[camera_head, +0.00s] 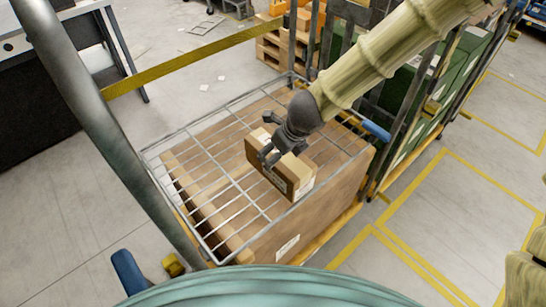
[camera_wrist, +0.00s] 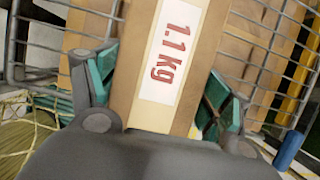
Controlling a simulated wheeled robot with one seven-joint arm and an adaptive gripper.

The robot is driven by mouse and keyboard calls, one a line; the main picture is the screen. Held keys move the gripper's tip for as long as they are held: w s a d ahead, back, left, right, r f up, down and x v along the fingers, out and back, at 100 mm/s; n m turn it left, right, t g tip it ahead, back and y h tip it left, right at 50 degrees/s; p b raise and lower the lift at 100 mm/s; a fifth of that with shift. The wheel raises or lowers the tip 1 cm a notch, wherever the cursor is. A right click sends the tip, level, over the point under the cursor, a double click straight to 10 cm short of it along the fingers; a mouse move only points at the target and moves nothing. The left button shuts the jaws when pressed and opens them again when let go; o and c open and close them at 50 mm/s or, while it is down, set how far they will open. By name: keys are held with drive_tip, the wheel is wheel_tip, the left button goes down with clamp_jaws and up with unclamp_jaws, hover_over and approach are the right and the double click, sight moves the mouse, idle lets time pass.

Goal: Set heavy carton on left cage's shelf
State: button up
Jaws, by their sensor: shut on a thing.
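My gripper (camera_head: 279,142) is shut on a small brown carton (camera_head: 297,180). In the wrist view the carton (camera_wrist: 191,52) lies between the two green finger pads, and its white label reads "1.1 kg" in red. The carton is over the wire shelf (camera_head: 227,205) of a cage; I cannot tell whether it touches the wires. The wire mesh (camera_wrist: 260,33) also shows on both sides of the carton in the wrist view. I cannot tell which cage the task calls left.
Large brown boxes (camera_head: 325,205) fill the space under the wire shelf. Grey posts and a yellow strap (camera_head: 190,59) border the left side. Another cage with green crates (camera_head: 464,62) stands at the right. Wooden pallets (camera_head: 270,50) stand behind. Open floor with yellow lines lies at the right.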

drive_tip(key=w+d+f+p, duration=0.2)
drive_tip(key=w+f+p, duration=0.1)
drive_tip(key=w, duration=0.6)
drive_tip(key=shift+d+f, duration=0.25)
drive_tip(key=shift+f, duration=0.35)
drive_tip(key=shift+f, duration=0.1)
drive_tip(key=o, duration=1.9)
drive_tip(key=shift+s, duration=0.1)
drive_tip(key=shift+o, duration=0.2)
drive_tip(key=p+v, duration=0.2)
drive_tip(key=v, duration=1)
drive_tip(key=shift+p, duration=0.35)
